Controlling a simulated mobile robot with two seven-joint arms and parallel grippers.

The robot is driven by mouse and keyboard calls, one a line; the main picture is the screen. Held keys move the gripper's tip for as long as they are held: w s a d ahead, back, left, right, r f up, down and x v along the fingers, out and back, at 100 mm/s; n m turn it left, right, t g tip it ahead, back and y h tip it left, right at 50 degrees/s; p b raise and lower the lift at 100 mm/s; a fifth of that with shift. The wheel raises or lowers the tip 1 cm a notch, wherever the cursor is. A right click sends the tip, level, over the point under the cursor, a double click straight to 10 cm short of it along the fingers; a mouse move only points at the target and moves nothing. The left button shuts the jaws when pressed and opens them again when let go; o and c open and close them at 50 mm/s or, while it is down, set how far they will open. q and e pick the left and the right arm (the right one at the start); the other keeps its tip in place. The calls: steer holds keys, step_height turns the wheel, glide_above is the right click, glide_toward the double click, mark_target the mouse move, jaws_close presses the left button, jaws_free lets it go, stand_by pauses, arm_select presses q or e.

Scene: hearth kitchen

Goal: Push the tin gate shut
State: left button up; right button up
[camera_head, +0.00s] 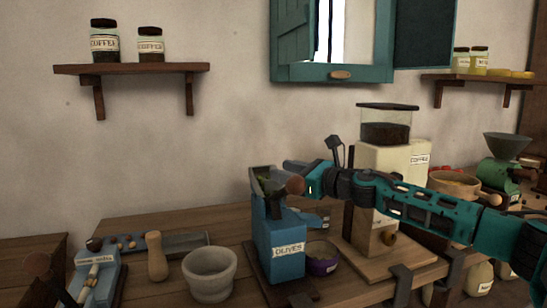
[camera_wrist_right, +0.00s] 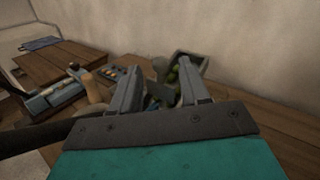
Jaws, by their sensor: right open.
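The blue tin (camera_head: 281,248) labelled OLIVES stands on a wooden base on the counter. Its grey hopper (camera_head: 262,179) at the top holds green olives, which also show beyond the fingers in the right wrist view (camera_wrist_right: 177,73). A brown round knob (camera_head: 295,185) shows at the hopper's right side. I cannot clearly make out the gate; my right gripper covers part of that area. My right gripper (camera_head: 296,168) is open at the right side of the tin's top, close to the knob; I cannot tell whether it touches. Its two fingers (camera_wrist_right: 160,92) show apart. My left gripper is not in view.
A purple bowl (camera_head: 322,258) sits beside the tin, and a cream coffee grinder (camera_head: 378,160) stands right behind my right arm. A grey mortar (camera_head: 210,274) and wooden pestle (camera_head: 157,257) stand left. A blue scale-like device (camera_head: 97,277) is at far left.

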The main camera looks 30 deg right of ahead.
steer(key=shift+p+x, duration=0.35)
steer(key=shift+x, duration=1.7)
jaws_close()
